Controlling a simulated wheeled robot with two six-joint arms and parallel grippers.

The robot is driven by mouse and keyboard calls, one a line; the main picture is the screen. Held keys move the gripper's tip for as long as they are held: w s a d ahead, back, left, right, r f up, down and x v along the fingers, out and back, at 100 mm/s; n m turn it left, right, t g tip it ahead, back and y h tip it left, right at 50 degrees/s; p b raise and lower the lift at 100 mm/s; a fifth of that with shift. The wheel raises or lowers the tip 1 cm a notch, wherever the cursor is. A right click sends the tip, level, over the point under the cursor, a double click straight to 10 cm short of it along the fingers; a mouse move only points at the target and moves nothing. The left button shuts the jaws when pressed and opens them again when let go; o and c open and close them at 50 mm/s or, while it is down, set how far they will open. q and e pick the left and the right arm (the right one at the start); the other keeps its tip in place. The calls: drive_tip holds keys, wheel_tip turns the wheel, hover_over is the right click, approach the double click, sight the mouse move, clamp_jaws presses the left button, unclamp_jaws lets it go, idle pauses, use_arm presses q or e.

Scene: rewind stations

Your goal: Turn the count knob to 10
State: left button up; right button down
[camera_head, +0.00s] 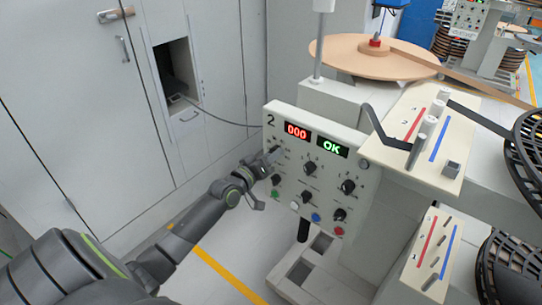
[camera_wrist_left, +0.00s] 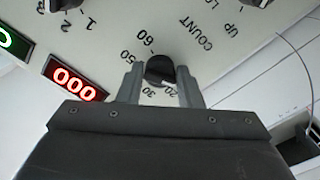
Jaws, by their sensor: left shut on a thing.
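The count knob (camera_wrist_left: 160,69) is a small black knob in the left wrist view. Next to it is the word COUNT and a dial scale with 60, 50, 30 and 20 readable. The fingers of my left gripper (camera_wrist_left: 160,88) stand on either side of the knob and are shut on it. The fingers and gripper body hide part of the scale, and I cannot tell which number the knob points to. In the head view my left gripper (camera_head: 271,158) is at the upper left of the control panel (camera_head: 292,178), hiding most of the knob. My right gripper is out of view.
The panel has a red 000 display (camera_head: 296,131), a green OK display (camera_head: 332,148), several other black knobs and coloured buttons. A white rewind station with a brown reel (camera_head: 350,52) stands behind. Grey cabinets (camera_head: 80,90) are at the left.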

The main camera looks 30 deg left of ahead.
use_arm(q)
drive_tip(key=o, duration=0.9)
drive_tip(key=s+p, duration=0.1)
drive_tip(key=s, duration=0.4)
drive_tip(key=s+a+p, duration=0.1)
drive_tip(key=s, duration=1.1)
drive_tip(key=shift+s+a+p, duration=0.2)
drive_tip(key=shift+p, duration=0.2)
